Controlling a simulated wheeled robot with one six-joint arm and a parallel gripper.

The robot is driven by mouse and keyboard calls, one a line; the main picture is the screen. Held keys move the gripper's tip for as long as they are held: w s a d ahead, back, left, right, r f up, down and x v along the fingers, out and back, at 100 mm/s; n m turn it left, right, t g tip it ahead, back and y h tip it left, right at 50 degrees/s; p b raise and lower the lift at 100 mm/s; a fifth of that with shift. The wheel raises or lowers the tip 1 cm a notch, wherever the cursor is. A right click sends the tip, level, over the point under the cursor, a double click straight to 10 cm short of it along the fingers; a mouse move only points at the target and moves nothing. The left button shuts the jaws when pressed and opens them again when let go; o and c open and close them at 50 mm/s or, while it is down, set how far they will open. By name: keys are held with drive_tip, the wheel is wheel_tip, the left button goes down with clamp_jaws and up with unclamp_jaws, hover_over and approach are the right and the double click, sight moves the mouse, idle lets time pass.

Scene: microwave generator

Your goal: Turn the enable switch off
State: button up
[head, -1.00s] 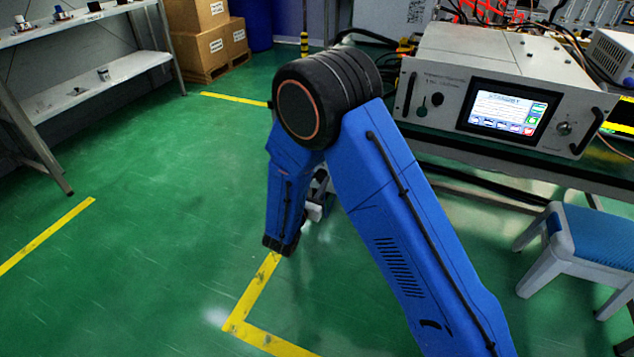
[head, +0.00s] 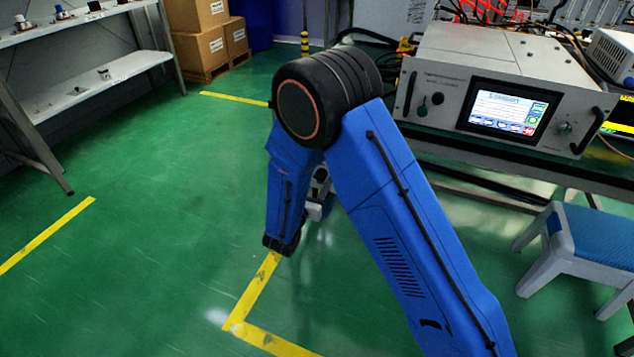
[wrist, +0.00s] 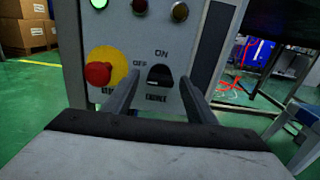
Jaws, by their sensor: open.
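My gripper (wrist: 158,83) is open and empty, with one finger at each side of the switch in the picture. The fingers look apart from the switch; how far they are from the panel is unclear. In the head view my blue arm hides most of my gripper, and the switch panel is not visible there.
A red emergency-stop button (wrist: 98,74) on a yellow disc sits just left of the switch. Indicator lamps (wrist: 139,6) line the panel's top. In the head view, a generator unit (head: 480,85) with a lit screen stands on a bench, with a blue-topped stool (head: 590,235) in front.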

drive_tip(key=v, duration=1.7)
drive_tip(key=shift+s, duration=0.2)
drive_tip(key=d+r+m+g+h, duration=0.2)
drive_tip(key=d+r+m+g, duration=0.15)
drive_tip(key=d, duration=0.45)
drive_tip(key=d+r+m+g+h, duration=0.25)
drive_tip(key=d+r+m, duration=0.2)
drive_tip(key=d, duration=0.45)
drive_tip(key=d+r+m+g+h, duration=0.1)
drive_tip(key=d+r+m+g, duration=0.3)
drive_tip(key=d, duration=0.4)
drive_tip(key=s+d+r+m+g+y, duration=0.3)
drive_tip(key=s+d+m+g, duration=0.2)
drive_tip(key=s+d+m, duration=0.5)
drive_tip(key=s+d+r+m+t+y, duration=0.1)
drive_tip(key=s+r+m+y, duration=0.2)
drive_tip(key=s+m+y, duration=0.1)
drive_tip(key=s+d+r+m+t+y, duration=0.1)
drive_tip(key=s+r+m+y, duration=0.3)
drive_tip(key=s, duration=0.5)
drive_tip(key=shift+d+m+t+y, duration=0.4)
drive_tip(key=shift+d+m, duration=0.3)
drive_tip(key=shift+m, duration=0.4)
